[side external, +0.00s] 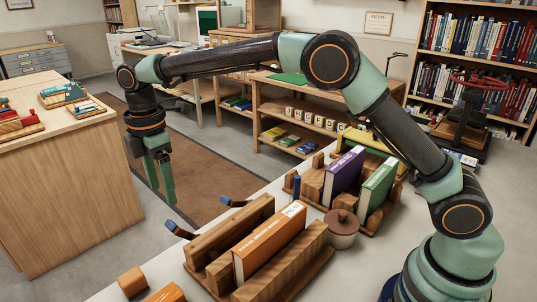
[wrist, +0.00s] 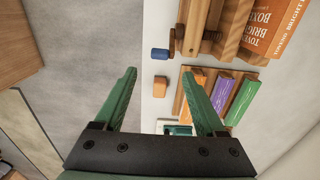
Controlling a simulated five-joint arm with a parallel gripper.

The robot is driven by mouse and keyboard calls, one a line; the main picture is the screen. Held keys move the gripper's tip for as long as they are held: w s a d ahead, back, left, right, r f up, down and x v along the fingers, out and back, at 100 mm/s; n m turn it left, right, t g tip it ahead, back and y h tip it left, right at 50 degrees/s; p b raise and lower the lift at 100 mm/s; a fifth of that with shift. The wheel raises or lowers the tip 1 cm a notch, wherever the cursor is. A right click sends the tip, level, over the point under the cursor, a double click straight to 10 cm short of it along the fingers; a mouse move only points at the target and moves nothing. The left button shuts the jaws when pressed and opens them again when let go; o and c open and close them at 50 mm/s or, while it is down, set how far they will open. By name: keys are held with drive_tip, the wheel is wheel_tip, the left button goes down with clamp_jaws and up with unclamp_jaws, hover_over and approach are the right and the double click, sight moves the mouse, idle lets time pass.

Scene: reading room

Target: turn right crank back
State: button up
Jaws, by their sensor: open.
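Two cranks with dark arms and blue knobs stick out from the table-edge end of a wooden book press (side external: 252,235). The front-left crank (side external: 181,230) and the farther-right crank (side external: 234,202) both show in the side view. The press holds an orange book (side external: 268,243). In the wrist view one blue crank knob (wrist: 160,54) shows just beyond and between my fingertips, near the table edge. My gripper (side external: 161,190) points down, open and empty, past the table edge and left of the cranks. The wrist view shows its fingers (wrist: 158,74) apart. Nothing touches the cranks.
A second wooden rack holds a purple book (side external: 343,172) and a green book (side external: 377,188). A round brown-lidded pot (side external: 341,228) stands between. An orange block (side external: 131,281) lies at the front. Open floor lies left of the table edge; a wooden cabinet (side external: 70,190) stands beyond.

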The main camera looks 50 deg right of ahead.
sight(170, 222)
wheel_tip(170, 222, down, 9)
drive_tip(key=shift+f, duration=0.1)
idle(0.4)
drive_tip(key=c, duration=1)
drive_tip(key=shift+w, duration=0.15)
clamp_jaws()
